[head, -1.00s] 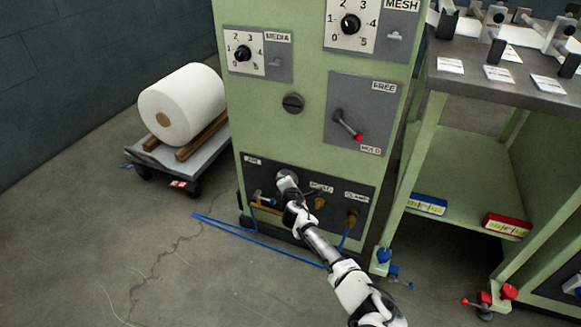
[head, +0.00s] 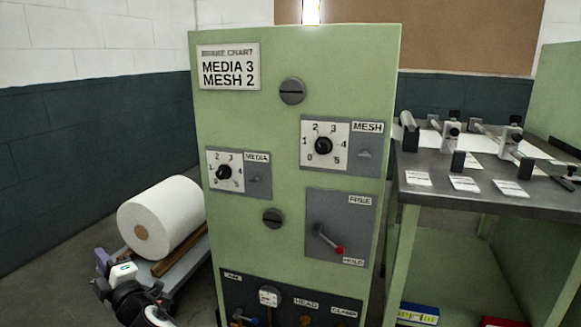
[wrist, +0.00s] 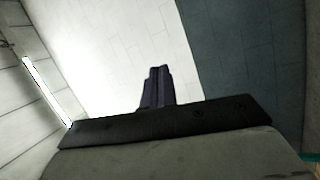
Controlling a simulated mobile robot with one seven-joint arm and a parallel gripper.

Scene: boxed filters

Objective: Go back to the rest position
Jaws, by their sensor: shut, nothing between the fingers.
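My gripper (wrist: 156,86) shows in the wrist view as two dark fingers pressed together, with nothing between them. In the head view my gripper (head: 102,260) is at the lower left, in front of the cart with the white roll, left of the green cabinet (head: 250,230). It looks clear of the cabinet. My wrist is next to it at the bottom edge; the rest of my arm is out of the picture. The wrist view faces a white and dark wall, with a bright light strip at left.
The cabinet carries a MEDIA dial (head: 225,172), a MESH dial (head: 323,146) and a red-tipped FREE/HOLD lever (head: 328,240). A white roll (head: 165,222) lies on a low cart (head: 190,268) at left. A workbench (head: 480,205) with fixtures and labels stands at right.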

